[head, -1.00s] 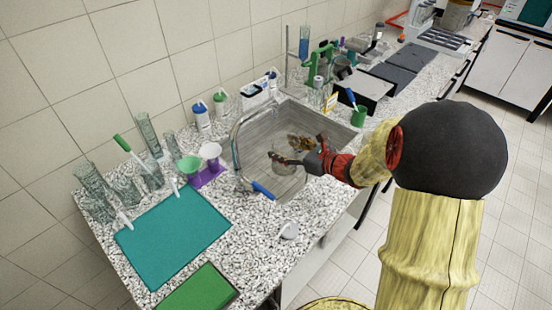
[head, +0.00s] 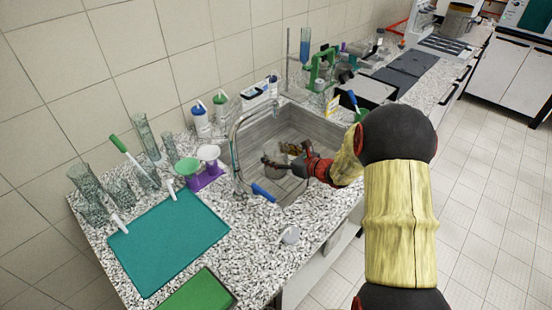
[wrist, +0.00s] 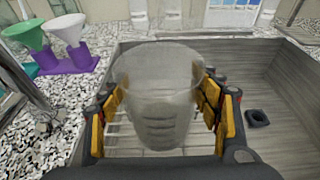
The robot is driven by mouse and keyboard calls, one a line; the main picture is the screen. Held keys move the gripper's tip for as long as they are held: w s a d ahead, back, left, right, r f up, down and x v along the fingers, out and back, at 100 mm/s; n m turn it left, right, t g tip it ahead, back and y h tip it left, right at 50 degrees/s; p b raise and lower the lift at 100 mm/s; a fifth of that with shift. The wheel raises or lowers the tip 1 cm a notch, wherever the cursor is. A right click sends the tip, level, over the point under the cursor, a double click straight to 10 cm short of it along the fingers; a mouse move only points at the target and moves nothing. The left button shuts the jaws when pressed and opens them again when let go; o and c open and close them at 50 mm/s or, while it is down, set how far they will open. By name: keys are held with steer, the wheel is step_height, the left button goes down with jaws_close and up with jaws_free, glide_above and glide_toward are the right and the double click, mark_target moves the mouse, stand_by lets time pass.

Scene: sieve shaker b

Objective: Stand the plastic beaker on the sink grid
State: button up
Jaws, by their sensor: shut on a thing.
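The plastic beaker (wrist: 158,92) is clear and greyish, with its wide mouth up. It looks about upright in the wrist view. My gripper (wrist: 163,108) is shut on it, with yellow-padded fingers on its left and right sides. In the head view my gripper (head: 284,165) holds the beaker (head: 272,174) inside the sink outline, partly hidden by the fingers. The sink grid (wrist: 116,140) shows as pale bars below and beside the beaker. I cannot tell whether the beaker's base touches it.
The sink (head: 332,130) has grey walls around my gripper. A tap (head: 235,140) stands at its left edge. A purple stand with funnels (head: 205,180) is left of the sink. A dark drain piece (wrist: 257,118) lies on the sink floor at right.

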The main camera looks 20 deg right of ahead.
steer(key=shift+f, duration=0.25)
steer(key=shift+f, duration=0.15)
steer(key=o, duration=1.2)
steer(key=shift+r, duration=0.3)
steer(key=shift+p+v, duration=1.4)
steer(key=shift+v, duration=4.55)
steer(key=shift+d, duration=0.1)
